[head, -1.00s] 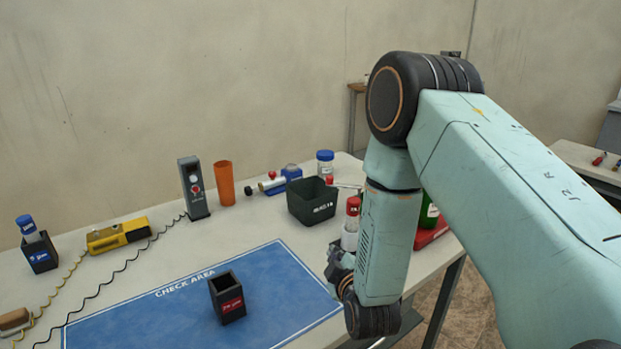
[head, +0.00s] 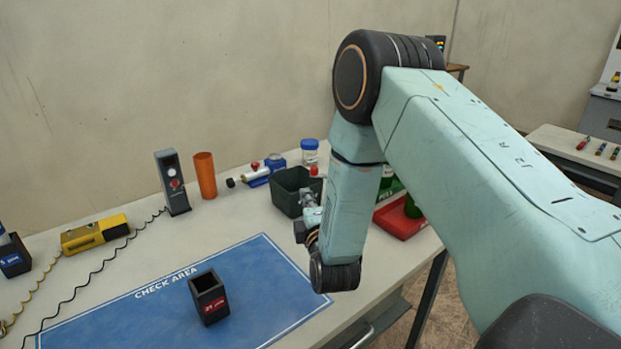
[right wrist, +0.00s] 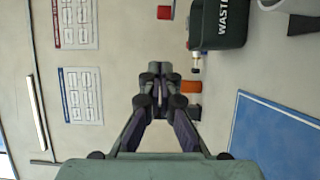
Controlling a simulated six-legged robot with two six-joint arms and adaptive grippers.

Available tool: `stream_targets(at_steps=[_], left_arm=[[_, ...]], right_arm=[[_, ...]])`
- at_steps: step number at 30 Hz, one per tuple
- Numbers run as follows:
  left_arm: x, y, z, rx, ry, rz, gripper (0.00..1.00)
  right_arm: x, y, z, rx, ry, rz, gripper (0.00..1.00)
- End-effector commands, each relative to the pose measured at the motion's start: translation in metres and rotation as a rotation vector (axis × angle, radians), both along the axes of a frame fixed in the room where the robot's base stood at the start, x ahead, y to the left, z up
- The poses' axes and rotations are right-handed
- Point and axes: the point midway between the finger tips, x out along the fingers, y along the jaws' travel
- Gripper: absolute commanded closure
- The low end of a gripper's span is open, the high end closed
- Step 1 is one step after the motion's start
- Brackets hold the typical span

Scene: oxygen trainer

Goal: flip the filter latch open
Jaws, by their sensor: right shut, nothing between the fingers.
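A small fixture with a silver-white cylinder (head: 256,176), a red part on top and a black knob at its left end sits on a blue base at the back of the table. I cannot make out a separate latch on it. In the right wrist view its black-knobbed end (right wrist: 195,62) shows beside the waste bin, right of my fingers. My right gripper (right wrist: 159,88) is shut and empty, apart from the fixture. In the head view the right gripper (head: 309,212) is small and partly hidden by my forearm, in front of the bin. My left gripper is not in view.
A dark green waste bin (head: 292,192) stands right of the fixture, an orange cup (head: 205,176) and a grey meter (head: 172,183) left. A black holder (head: 209,298) stands on the blue check-area mat (head: 120,325). A red tray (head: 400,222) is at right.

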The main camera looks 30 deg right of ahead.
Motion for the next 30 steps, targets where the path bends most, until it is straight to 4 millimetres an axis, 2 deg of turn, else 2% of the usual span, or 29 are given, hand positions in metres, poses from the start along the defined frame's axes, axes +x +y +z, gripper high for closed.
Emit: stream_targets(at_steps=[3, 10, 13, 18, 30], left_arm=[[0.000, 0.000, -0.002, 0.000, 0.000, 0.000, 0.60], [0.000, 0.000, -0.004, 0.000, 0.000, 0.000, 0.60], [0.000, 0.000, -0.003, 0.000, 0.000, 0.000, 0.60], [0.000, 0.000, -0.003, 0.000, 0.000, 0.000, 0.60], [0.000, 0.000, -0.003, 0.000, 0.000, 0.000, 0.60]], right_arm=[[0.023, -0.010, 0.000, 0.001, -0.004, -0.002, 1.00], [0.061, -0.025, 0.000, 0.001, -0.001, 0.000, 1.00], [0.066, -0.042, 0.000, 0.003, 0.000, -0.003, 1.00], [0.072, -0.056, -0.001, 0.004, 0.001, -0.001, 1.00], [0.074, -0.060, 0.000, 0.003, 0.001, 0.002, 1.00]])
